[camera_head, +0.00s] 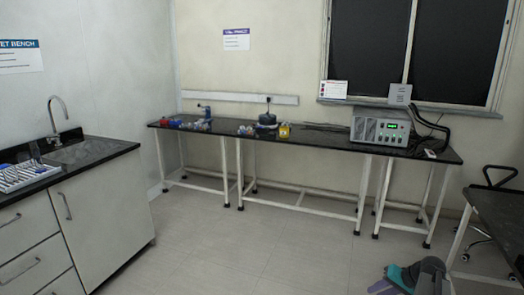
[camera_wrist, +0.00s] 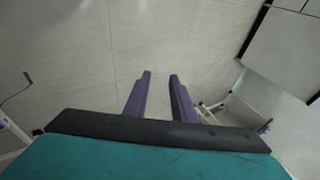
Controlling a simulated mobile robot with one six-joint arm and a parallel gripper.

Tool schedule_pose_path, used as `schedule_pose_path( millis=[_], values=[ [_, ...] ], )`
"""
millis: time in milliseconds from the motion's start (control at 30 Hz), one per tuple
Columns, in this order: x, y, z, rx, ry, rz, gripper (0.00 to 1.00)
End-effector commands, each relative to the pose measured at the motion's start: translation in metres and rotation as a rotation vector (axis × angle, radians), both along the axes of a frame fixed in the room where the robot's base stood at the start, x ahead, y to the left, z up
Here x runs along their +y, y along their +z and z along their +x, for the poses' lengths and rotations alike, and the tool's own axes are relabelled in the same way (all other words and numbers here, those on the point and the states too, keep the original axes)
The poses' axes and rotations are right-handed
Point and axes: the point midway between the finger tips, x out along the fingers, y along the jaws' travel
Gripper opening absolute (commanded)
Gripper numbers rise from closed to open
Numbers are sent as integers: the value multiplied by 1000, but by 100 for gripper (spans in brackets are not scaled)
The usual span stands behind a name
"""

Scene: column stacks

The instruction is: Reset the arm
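My gripper (camera_wrist: 160,76) shows in the wrist view as two purple fingers standing apart, with only bare floor seen between them. It is open and holds nothing. In the head view my gripper (camera_head: 383,287) and teal wrist are low at the right of centre, partly cut off by the bottom edge. They are in front of the long bench, over the floor, and touch nothing that I can see.
A long black-topped bench (camera_head: 300,139) along the back wall bears small items and a grey instrument (camera_head: 380,127). A sink counter (camera_head: 105,150) stands at the left. A dark table (camera_head: 500,210) and a chair (camera_head: 497,180) are at the right. The middle floor (camera_head: 240,250) is clear.

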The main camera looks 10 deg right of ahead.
Motion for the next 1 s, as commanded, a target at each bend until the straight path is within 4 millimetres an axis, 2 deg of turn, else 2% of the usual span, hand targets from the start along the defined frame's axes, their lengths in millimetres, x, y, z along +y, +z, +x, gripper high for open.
schedule_pose_path(
  millis=[33,100,267,467,700,1000],
  values=[
    [24,-16,0,28,24,6,24],
    [50,-36,-1,70,52,11,24],
    [109,-81,-10,162,117,14,24],
    [179,-130,-32,277,201,3,24],
    [254,-181,-74,410,310,-29,24],
    [328,-231,-144,569,450,-99,24]
  ],
)
